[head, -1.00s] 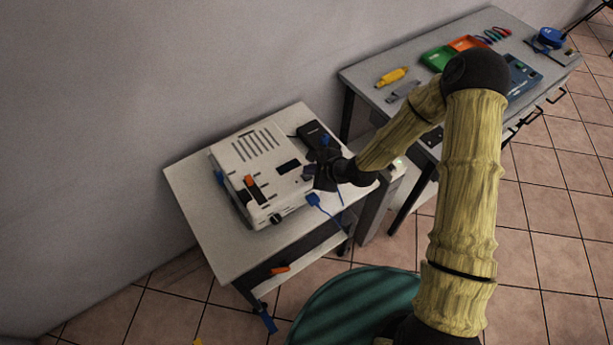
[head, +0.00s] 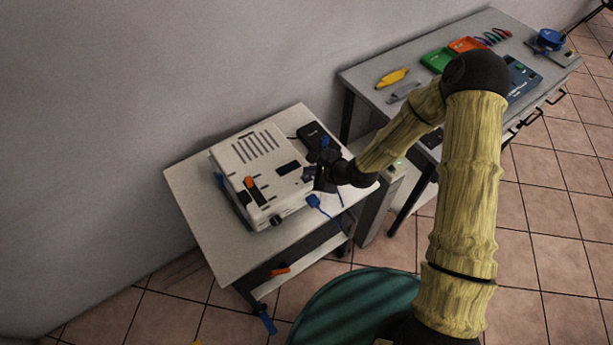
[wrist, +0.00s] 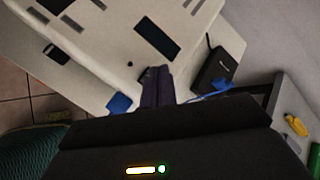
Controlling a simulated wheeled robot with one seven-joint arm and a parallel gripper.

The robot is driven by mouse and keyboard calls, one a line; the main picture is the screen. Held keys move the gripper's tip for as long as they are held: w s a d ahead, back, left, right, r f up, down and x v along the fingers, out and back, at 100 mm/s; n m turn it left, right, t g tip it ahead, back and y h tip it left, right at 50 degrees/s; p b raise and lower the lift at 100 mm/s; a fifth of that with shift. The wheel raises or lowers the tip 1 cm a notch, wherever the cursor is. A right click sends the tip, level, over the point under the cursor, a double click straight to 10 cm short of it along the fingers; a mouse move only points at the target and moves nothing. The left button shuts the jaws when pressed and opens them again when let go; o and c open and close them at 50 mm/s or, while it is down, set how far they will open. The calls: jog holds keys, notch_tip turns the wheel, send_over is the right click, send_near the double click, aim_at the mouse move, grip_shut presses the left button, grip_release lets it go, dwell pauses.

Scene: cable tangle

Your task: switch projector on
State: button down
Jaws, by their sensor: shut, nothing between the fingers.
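The projector (head: 262,165) is a white box with vent slots on top, standing on a small white table. It also shows in the wrist view (wrist: 115,40), at the top. An orange part (head: 250,182) and dark slots sit on its top, and a black round part (head: 276,219) is on its front side. My gripper (head: 310,174) is at the projector's right end, close to its edge. In the wrist view its dark fingers (wrist: 157,75) are together and empty, pointing at the projector's edge by a small dark dot. Whether they touch it I cannot tell.
A black power brick (head: 311,134) lies behind my gripper, with a blue cable nearby. A blue plug (head: 313,201) is at the small table's (head: 213,245) front edge. A grey workbench (head: 372,93) with a yellow tool (head: 391,77) and trays stands right. A green round seat (head: 350,305) is in front.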

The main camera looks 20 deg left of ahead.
jog(key=shift+f, duration=0.15)
dwell(0.7)
jog(key=shift+f, duration=0.3)
jog(key=shift+f+b, duration=0.35)
jog(key=shift+b, duration=0.1)
dwell(0.6)
jog(key=shift+r, duration=0.1)
jog(key=shift+r+p, duration=0.7)
notch_tip(320, 180, up, 5)
jog(key=p, duration=0.4)
jog(key=shift+w+d, duration=0.1)
jog(key=shift+d, duration=0.05)
jog(key=shift+d, duration=0.1)
dwell(0.9)
